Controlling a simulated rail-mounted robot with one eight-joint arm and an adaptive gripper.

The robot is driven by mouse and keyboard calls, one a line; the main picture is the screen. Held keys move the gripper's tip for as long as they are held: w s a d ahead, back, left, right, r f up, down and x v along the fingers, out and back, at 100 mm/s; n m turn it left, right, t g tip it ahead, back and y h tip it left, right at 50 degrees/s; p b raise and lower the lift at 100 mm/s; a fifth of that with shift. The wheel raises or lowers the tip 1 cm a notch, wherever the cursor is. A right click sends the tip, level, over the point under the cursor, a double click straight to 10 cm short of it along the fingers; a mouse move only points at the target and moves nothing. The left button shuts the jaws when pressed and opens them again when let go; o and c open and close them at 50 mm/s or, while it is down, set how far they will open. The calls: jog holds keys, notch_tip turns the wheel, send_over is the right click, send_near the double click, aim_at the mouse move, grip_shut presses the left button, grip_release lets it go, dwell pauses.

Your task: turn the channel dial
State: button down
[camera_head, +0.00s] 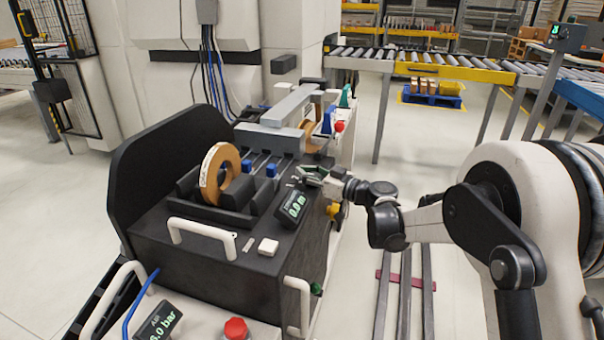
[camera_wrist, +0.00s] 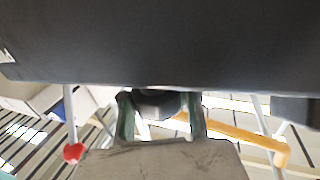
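My gripper (camera_head: 312,174) is at the right side of the dark machine, just behind the small display box (camera_head: 293,207) that reads 0.0 m. In the wrist view its two greenish fingers (camera_wrist: 160,115) are spread apart. A dark rounded part (camera_wrist: 160,103), which may be the channel dial, shows between them under a large dark surface (camera_wrist: 160,42). It fills most of the gap. I cannot tell whether the fingers touch it. In the head view my gripper hides this spot, and no dial can be made out with certainty.
A yellow knob (camera_head: 333,210) sits just below my gripper. A white handle (camera_head: 202,238), a tan tape roll (camera_head: 220,172) and a white button (camera_head: 268,247) are on the machine. A red button (camera_head: 235,329) is at the front. Floor to the right is partly open, with metal rails (camera_head: 404,290).

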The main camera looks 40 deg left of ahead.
jog(key=m+t, duration=0.1)
jog(key=t, duration=0.1)
jog(key=m+t, duration=0.1)
jog(key=t, duration=0.1)
jog(key=shift+w+d+f+m, duration=0.15)
jog(key=shift+w+m, duration=0.15)
jog(key=shift+w+d+m+t+h, duration=0.1)
jog(key=shift+w+m+t+h, duration=0.25)
jog(key=shift+m+t, duration=0.55)
jog(key=shift+w+d+m+t+h, duration=0.1)
jog(key=shift+m+t+h, duration=0.35)
jog(key=shift+t, duration=0.85)
jog(key=c, duration=1.5)
grip_release()
jog(key=v, duration=1.2)
